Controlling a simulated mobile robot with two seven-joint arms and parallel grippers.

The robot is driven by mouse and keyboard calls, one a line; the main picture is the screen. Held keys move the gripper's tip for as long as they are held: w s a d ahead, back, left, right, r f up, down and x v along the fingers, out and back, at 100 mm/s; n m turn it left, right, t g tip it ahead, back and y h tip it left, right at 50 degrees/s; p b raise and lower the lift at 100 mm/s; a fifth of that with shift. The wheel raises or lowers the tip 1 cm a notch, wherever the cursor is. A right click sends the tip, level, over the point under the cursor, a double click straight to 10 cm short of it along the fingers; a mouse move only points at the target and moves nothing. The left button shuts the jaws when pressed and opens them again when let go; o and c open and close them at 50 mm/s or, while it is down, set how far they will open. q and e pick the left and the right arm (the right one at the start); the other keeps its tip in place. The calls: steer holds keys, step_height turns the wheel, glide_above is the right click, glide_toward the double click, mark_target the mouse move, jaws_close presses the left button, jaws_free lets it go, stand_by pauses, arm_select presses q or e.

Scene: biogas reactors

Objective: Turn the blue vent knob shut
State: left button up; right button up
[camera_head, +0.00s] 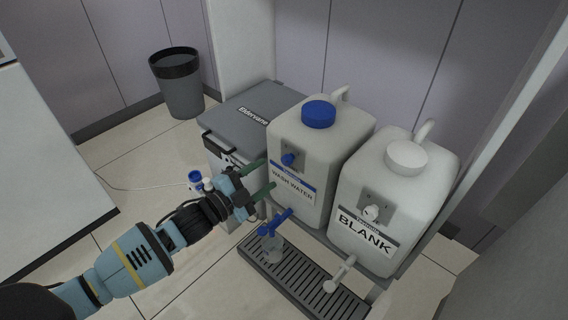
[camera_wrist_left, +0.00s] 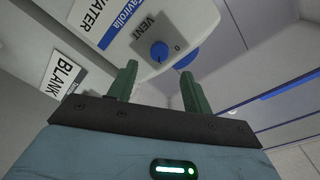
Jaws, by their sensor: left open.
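The blue vent knob (camera_head: 289,160) sits on a grey plate on the front of the white WASH WATER container (camera_head: 318,150), above its label. In the left wrist view the round knob (camera_wrist_left: 159,51) shows beside the word VENT and a 0 mark. My left gripper (camera_head: 267,175) is open and empty in front of the container, its green fingers pointing towards the knob plate. In the left wrist view the knob appears between and just beyond the two fingertips (camera_wrist_left: 158,72), apart from them. My right gripper is not in view.
A BLANK container (camera_head: 395,195) with a white knob stands to the right. Below are a blue tap (camera_head: 276,221), a clear vessel (camera_head: 272,248), a white tap (camera_head: 340,274) and a slotted drip tray (camera_head: 300,285). A grey-lidded box (camera_head: 250,110) stands left, a bin (camera_head: 178,85) behind.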

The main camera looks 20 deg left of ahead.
mark_target(285, 162)
arm_select(q)
steer(key=b+x, duration=0.2)
steer(key=x, duration=0.4)
steer(key=shift+w+d+f+b, duration=0.1)
steer(key=shift+w+f+b, duration=0.05)
steer(key=shift+w+b, duration=0.15)
steer(key=shift+w+d, duration=0.2)
steer(key=shift+w, duration=0.15)
steer(key=c, duration=1)
steer(key=shift+o, duration=0.2)
